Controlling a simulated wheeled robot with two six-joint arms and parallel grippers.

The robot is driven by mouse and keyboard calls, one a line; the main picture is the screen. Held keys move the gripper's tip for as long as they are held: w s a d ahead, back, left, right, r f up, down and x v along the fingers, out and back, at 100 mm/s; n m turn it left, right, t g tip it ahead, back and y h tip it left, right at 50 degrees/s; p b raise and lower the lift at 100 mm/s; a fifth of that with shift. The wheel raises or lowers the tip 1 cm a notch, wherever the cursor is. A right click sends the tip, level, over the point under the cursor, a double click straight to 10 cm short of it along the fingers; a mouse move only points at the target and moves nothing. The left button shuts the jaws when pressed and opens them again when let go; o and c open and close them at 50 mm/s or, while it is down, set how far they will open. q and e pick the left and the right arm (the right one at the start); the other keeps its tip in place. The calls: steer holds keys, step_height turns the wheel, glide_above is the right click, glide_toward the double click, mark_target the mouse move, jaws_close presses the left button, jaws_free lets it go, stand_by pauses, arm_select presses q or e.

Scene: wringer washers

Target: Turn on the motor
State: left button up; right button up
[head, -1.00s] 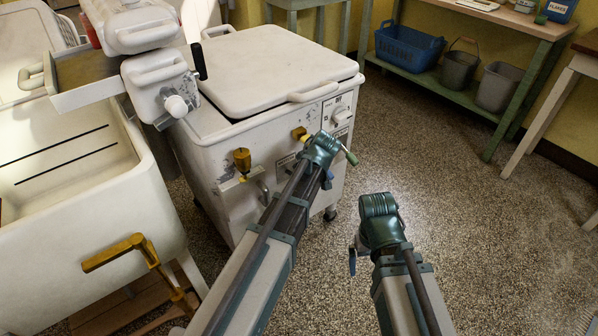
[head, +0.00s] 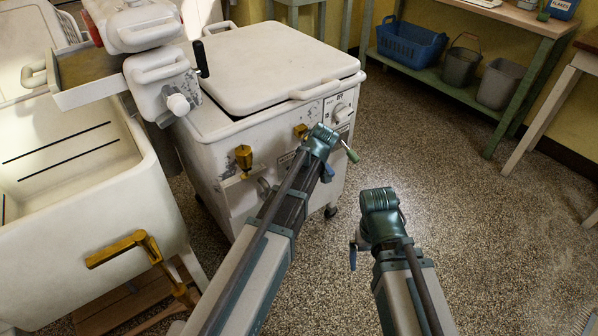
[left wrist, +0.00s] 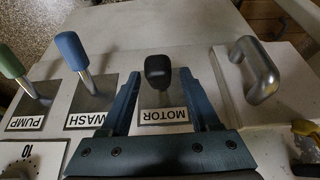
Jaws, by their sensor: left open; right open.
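The black-knobbed motor lever (left wrist: 157,72) stands upright above a MOTOR label in the left wrist view. My left gripper (left wrist: 158,84) is open, with one finger on each side of this lever; I cannot tell if either finger touches it. In the head view my left arm hides the motor lever on the front of the white wringer washer (head: 222,185). My right gripper (head: 354,254) is open and empty, low over the floor right of the washer, its fingers partly hidden by its wrist.
The blue WASH lever (left wrist: 71,52) and green PUMP lever (left wrist: 10,62) stand beside the motor lever. A metal handle (left wrist: 264,72) is on its other side. A dial (head: 342,112) sits on the washer front. A sink (head: 90,215) stands left. Floor on the right is clear.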

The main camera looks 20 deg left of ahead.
arm_select(q)
steer(key=p+v, duration=1.2)
steer(key=v, duration=0.2)
steer(key=shift+f, duration=0.1)
stand_by(0.3)
